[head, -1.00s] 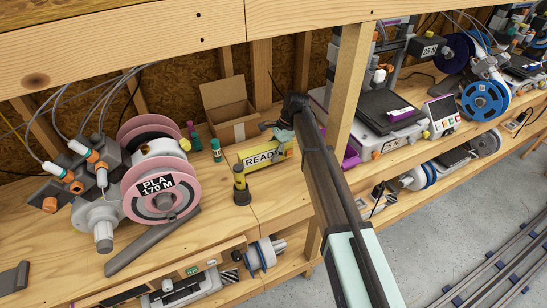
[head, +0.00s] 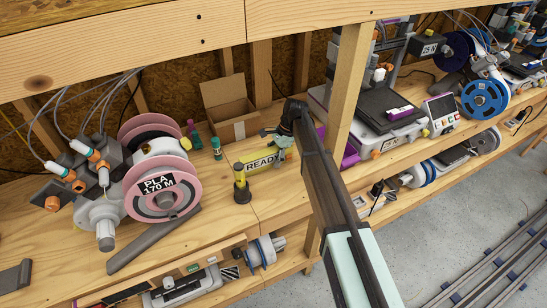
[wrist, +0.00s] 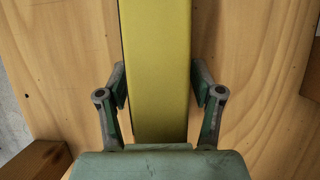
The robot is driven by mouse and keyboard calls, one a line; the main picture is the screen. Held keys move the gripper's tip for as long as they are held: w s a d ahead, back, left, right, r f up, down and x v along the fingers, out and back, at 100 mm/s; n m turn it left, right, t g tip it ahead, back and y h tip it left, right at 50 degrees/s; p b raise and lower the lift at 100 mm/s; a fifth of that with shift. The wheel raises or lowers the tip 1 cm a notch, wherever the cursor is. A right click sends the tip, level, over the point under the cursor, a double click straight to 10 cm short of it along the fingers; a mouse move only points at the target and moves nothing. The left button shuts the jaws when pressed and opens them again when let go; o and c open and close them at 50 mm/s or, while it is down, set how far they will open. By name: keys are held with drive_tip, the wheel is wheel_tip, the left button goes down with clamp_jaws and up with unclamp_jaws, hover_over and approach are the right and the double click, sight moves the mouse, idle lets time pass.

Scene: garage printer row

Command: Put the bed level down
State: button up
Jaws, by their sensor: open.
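The bed level is a yellow bar (head: 252,167) with a pale label reading READY. It lies along the wooden bench, left of the upright post. In the wrist view the yellow bar (wrist: 158,60) runs between my fingers, over bare wood. My gripper (head: 281,141) is at the bar's right part, reaching down from the arm. In the wrist view my gripper (wrist: 159,84) is open, with one finger on each side of the bar. The pads are close to its sides; I cannot tell whether either touches. The bar's near end is hidden by my gripper's body.
A yellow and black upright item (head: 241,187) stands just in front of the bar. An open cardboard box (head: 228,112) and a green bottle (head: 216,147) stand behind. The wooden post (head: 347,95) is close right of my arm. A pink spool (head: 160,193) is left.

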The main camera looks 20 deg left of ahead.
sight(278, 148)
drive_tip(key=shift+b+v, duration=1.25)
drive_tip(key=shift+v, duration=2.65)
